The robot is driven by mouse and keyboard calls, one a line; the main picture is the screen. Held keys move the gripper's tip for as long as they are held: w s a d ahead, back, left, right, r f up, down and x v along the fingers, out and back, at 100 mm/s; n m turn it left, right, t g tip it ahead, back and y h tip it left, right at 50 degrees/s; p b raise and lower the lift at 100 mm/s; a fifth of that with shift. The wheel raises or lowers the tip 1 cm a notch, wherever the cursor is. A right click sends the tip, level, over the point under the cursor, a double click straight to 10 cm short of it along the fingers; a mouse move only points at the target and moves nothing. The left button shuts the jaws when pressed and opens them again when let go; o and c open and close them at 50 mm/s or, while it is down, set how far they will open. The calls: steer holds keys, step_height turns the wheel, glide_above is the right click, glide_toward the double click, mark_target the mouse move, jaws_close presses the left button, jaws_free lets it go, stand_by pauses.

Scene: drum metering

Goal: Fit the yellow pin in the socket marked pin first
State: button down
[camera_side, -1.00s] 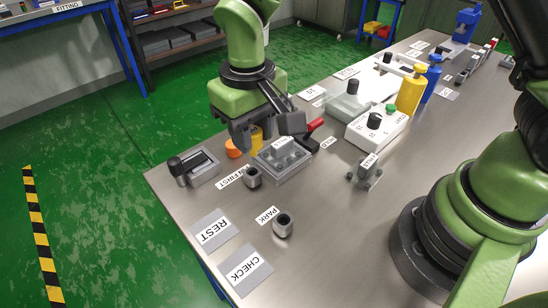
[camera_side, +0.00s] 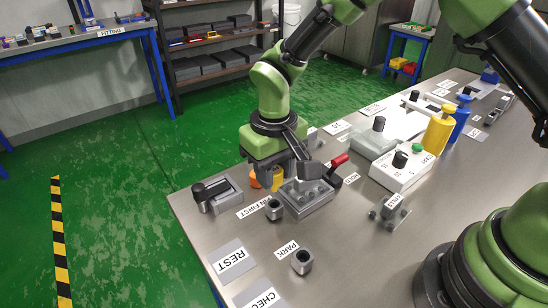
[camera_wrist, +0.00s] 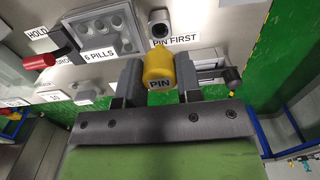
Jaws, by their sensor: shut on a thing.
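In the side view the pin (camera_side: 277,182) shows only in part beside my gripper (camera_side: 268,176). The socket marked PIN FIRST (camera_side: 274,209) is a small grey upright holder on the bench, nearer the side camera than the pin. In the wrist view the socket (camera_wrist: 159,30) shows its dark round opening just above the pin's head in the picture. The pin is apart from the socket. Its lower end is hidden, so I cannot tell its height above the bench.
A grey block with several wells (camera_side: 307,197) stands close beside the socket. A grey fixture with a dark knob (camera_side: 213,194) stands to the left, and the PARK holder (camera_side: 301,261) nearer the camera. An orange object (camera_side: 255,182) is partly hidden.

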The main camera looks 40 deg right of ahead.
mark_target(274, 191)
steer(key=shift+f, duration=1.2)
steer(key=shift+f, duration=1.65)
steer(key=c, duration=0.7)
jaws_free()
step_height(274, 191, up, 10)
stand_by(0.4)
